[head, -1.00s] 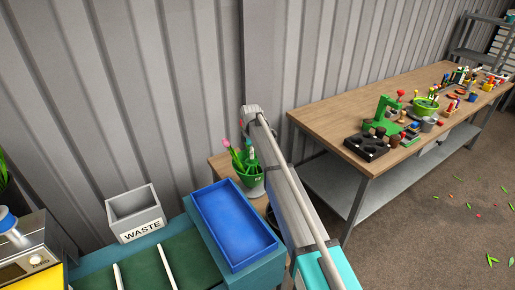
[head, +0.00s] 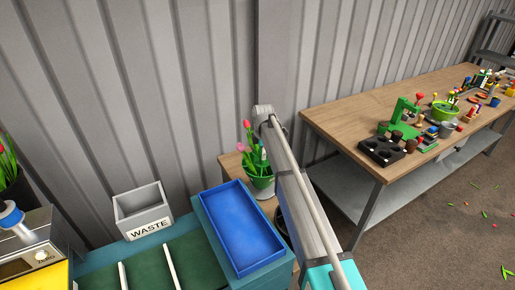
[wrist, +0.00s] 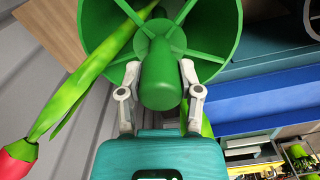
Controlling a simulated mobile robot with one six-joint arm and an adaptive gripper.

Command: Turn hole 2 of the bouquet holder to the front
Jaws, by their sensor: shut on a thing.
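The green bouquet holder (head: 262,183) stands on a small wooden stand left of my arm in the head view, with pink and red tulips (head: 247,125) rising from it. In the wrist view the holder (wrist: 225,25) is a round green rim with spokes running to a central knob (wrist: 160,82). My gripper (wrist: 160,75) is shut on this knob, one finger on each side. One red tulip (wrist: 18,162) with green leaves leans out at the left of the wrist view. I cannot read any hole numbers. My arm hides part of the holder in the head view.
A blue tray (head: 236,228) lies in front of the holder. A grey WASTE bin (head: 143,212) stands left of it. A wooden workbench (head: 345,118) with a black tray (head: 381,151) and several tools is at the right. A corrugated wall is behind.

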